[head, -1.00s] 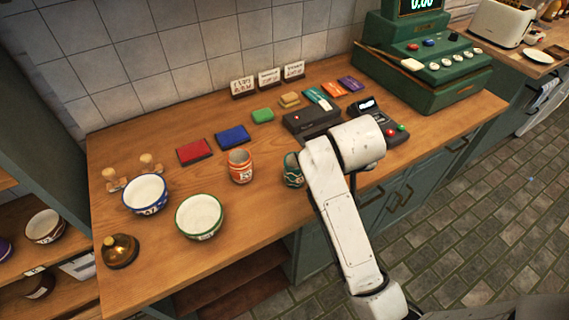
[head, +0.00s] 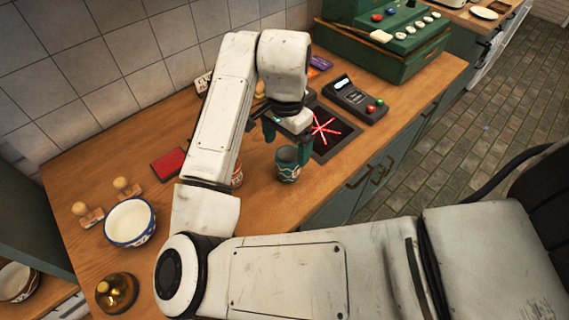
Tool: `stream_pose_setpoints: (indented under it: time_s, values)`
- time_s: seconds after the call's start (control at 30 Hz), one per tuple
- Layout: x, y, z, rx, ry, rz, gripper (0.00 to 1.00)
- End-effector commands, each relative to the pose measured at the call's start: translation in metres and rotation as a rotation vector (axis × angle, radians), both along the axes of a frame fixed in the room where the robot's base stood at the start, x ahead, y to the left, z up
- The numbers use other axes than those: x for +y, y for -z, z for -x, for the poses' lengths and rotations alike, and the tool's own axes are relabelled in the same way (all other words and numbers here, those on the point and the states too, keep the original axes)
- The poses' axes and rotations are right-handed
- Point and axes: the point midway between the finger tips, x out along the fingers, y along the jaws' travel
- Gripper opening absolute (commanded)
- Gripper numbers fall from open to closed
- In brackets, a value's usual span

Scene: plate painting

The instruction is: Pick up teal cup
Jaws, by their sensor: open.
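The teal cup (head: 287,166) stands upright on the wooden counter in the head view, with a pale wavy pattern on its side. My gripper (head: 287,143) is just above and behind it, pointing down, with its teal fingers apart. One finger is near the left of the cup's rim and the other is near its right side. I cannot tell whether either finger touches the cup. An orange patterned cup (head: 237,176) stands to the left, mostly hidden by my arm.
A dark scanner with red light lines (head: 325,132) lies right behind the cup. A card terminal (head: 355,99) and green cash register (head: 385,45) stand beyond. A blue-rimmed bowl (head: 130,222), stampers, and a brass bell (head: 117,292) are at left. The counter's front edge is close to the cup.

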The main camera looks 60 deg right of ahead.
Motion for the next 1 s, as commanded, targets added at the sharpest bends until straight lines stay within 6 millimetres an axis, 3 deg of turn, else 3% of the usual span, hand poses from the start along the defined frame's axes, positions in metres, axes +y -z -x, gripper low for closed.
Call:
stream_pose_setpoints:
  time_s: [0.2, 0.47, 0.7, 1.0]
  values:
    - [0.0, 0.032, 0.0, 0.001, -0.002, 0.002, 0.94]
    - [-0.003, 0.05, 0.001, 0.001, -0.003, 0.003, 0.94]
    - [-0.006, 0.083, 0.0, 0.001, -0.004, 0.003, 0.94]
    - [-0.007, 0.093, 0.0, -0.002, -0.001, 0.005, 0.94]
